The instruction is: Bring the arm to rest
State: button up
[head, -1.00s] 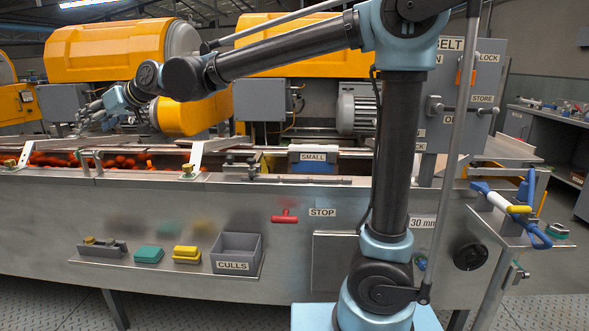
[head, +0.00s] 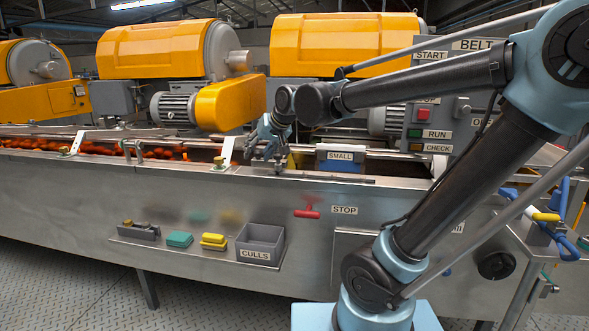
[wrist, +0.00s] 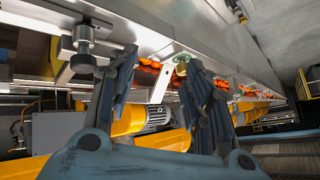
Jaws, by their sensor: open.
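My gripper (head: 266,140) is at the middle of the head view, at the end of my outstretched arm, in front of the steel machine's upper edge. It appears close to a small clamp fitting on that edge; I cannot tell from the head view whether they touch. In the wrist view my gripper (wrist: 165,85) shows two spread fingers with nothing between them. A metal knob fitting (wrist: 84,55) is just left of the left finger there, seemingly apart from it.
The steel machine front (head: 90,190) runs across the view, with a row of orange fruit (head: 50,143) along it. A SMALL box (head: 340,165) is right of my gripper. A grey CULLS bin (head: 262,240) sits on a low shelf. The BELT panel (head: 440,110) stands behind my arm.

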jog(key=s+d+f+m+g+h, duration=0.1)
jog(key=s+d+f+h, duration=0.15)
jog(key=d+f, duration=0.45)
jog(key=s+d+f+m+h, duration=0.1)
jog(key=s+d+f, duration=0.25)
jog(key=d, duration=0.75)
jog(key=s+d+f+m+g+h, duration=0.1)
jog(key=s+d+f+g+h, duration=0.1)
jog(key=s+d+f, duration=0.8)
jog(key=s+d+g, duration=0.1)
jog(key=s+d, duration=0.1)
jog(key=s, duration=0.1)
jog(key=shift+s+d+f, duration=0.15)
jog(key=shift+d+f, duration=0.2)
jog(key=shift+d, duration=0.05)
jog(key=shift+w+f+g, duration=0.2)
jog(key=shift+w+g, duration=0.1)
jog(key=shift+w, duration=0.15)
